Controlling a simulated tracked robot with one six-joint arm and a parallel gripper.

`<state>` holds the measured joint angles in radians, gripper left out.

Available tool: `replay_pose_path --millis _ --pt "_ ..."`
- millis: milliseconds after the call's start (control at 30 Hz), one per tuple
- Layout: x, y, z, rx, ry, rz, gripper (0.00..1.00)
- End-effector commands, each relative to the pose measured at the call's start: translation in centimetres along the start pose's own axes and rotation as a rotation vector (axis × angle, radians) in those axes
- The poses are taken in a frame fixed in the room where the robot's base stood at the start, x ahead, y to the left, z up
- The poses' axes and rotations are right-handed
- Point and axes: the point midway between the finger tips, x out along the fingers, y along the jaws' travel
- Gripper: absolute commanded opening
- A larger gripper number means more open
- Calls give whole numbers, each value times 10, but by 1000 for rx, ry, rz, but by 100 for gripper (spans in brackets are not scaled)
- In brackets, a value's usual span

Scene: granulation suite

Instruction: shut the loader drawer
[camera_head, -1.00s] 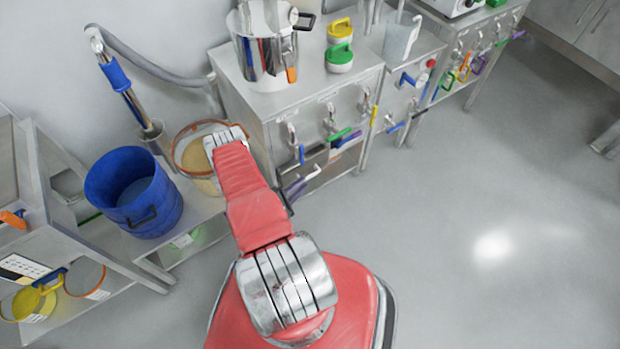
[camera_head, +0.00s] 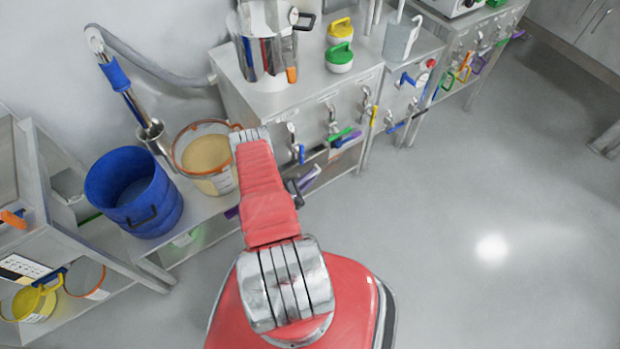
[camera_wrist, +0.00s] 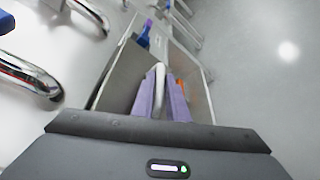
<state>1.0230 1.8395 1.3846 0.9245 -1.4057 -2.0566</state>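The wrist view shows an open-topped grey box, which looks like the loader drawer (camera_wrist: 120,78), below my gripper. Its right wall (camera_wrist: 207,100) shows too. My gripper (camera_wrist: 164,82) has two purple fingers with a pale curved bar (camera_wrist: 158,78) between them. The fingers are apart, but I cannot tell whether they press on this bar. In the head view my red arm hides most of the gripper. A dark drawer-like front (camera_head: 316,156) shows below the steel cabinet top, just right of my wrist.
The floor to the right is clear.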

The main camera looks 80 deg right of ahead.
Motion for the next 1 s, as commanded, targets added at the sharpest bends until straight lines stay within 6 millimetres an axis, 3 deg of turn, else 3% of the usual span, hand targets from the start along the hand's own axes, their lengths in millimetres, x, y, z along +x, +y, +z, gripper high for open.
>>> replay_pose_path --millis 167,667,1000 --pt "0 0 0 0 0 0 0" --pt "0 0 0 -1 0 -1 0" --pt "11 18 -26 0 0 -1 0"
